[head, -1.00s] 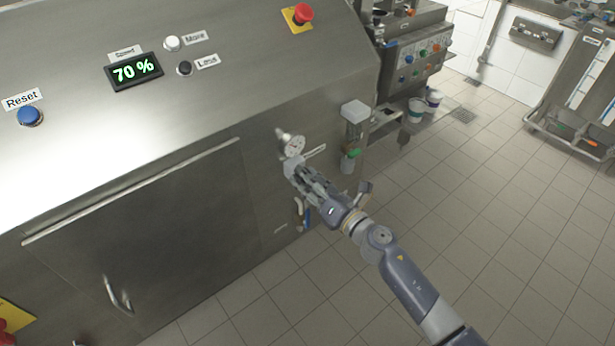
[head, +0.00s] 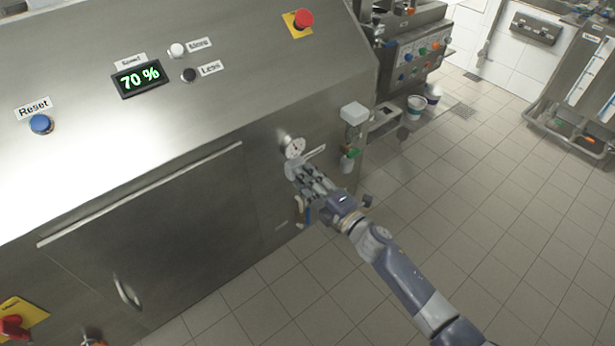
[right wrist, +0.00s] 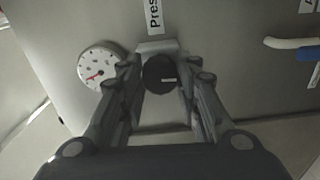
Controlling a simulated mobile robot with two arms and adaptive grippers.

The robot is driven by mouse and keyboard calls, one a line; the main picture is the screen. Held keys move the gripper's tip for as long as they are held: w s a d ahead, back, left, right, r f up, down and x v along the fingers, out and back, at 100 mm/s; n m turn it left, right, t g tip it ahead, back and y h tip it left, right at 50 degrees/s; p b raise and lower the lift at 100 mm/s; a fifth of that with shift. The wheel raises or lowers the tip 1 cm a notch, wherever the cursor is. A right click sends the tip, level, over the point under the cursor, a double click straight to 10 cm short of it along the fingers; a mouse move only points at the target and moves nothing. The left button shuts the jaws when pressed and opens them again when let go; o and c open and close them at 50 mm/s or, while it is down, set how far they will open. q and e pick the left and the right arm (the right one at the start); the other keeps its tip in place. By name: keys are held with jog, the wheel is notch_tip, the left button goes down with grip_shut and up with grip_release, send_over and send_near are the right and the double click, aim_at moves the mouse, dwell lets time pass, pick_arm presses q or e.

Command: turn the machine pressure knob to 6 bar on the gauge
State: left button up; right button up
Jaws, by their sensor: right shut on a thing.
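The pressure gauge (head: 294,148) is a small white dial on the machine's front panel. In the right wrist view the gauge (right wrist: 100,66) has a short red needle, but its numbers are too small to read. The pressure knob (right wrist: 160,74) is black and round with a pale mark, beside the gauge. My right gripper (head: 296,172) reaches the panel just below the gauge. In the right wrist view its two fingers (right wrist: 160,82) are shut on the knob, one on each side. A label starting "Pres" (right wrist: 154,14) is partly cut off. My left gripper is not in view.
The machine's sloped panel has a 70 % display (head: 140,77), a blue Reset button (head: 41,124) and a red emergency button (head: 303,18). A blue-handled lever (right wrist: 308,54) sits near the knob.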

jog(key=shift+m+p, duration=0.5)
jog(key=shift+m, duration=1.2)
jog(key=o, duration=1.1)
jog(key=shift+c, duration=0.2)
jog(key=v, duration=1.2)
